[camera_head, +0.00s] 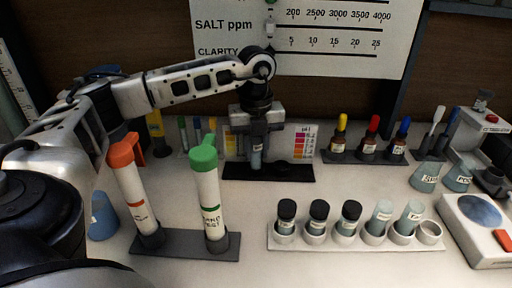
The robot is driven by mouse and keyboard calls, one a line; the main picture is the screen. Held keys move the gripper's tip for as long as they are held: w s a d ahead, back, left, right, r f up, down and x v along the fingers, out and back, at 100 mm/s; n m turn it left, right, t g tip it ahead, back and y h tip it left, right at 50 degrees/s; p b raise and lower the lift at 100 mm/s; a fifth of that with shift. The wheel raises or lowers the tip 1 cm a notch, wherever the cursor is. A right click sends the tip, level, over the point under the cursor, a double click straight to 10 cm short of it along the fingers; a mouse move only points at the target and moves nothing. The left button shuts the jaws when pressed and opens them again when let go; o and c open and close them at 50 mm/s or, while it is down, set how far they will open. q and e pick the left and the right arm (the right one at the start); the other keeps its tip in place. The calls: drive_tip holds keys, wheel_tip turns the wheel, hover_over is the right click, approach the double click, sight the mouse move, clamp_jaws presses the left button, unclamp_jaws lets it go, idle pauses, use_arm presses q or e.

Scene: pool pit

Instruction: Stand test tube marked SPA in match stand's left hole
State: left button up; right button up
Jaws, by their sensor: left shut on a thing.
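My left gripper (257,138) points down at the back middle of the bench. It is shut on a small test tube (256,160) with grey-blue liquid and a pale label. The label is too small to read, so I cannot tell if it says SPA. The tube is upright over the black match stand (290,174), in front of its colour charts (303,142). I cannot tell whether its lower end is inside a hole. The stand's holes are not clearly seen. My right gripper is not in view.
A white rack (350,245) at the front holds several vials, with an empty place (429,234) at its right end. Tall orange-capped (135,190) and green-capped (207,195) tubes stand at front left. Dropper bottles (368,140) stand at back right, and a round-topped device (480,215) at right.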

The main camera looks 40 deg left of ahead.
use_arm(q)
drive_tip(key=shift+f, duration=0.25)
drive_tip(key=o, duration=1)
drive_tip(key=shift+o, duration=0.2)
drive_tip(key=shift+r, duration=0.1)
wheel_tip(320, 180, up, 7)
drive_tip(key=p, duration=0.5)
drive_tip(key=shift+f, duration=0.2)
wheel_tip(320, 180, down, 6)
drive_tip(key=b, duration=0.4)
drive_tip(key=shift+f+b, duration=0.1)
drive_tip(key=shift+b, duration=0.3)
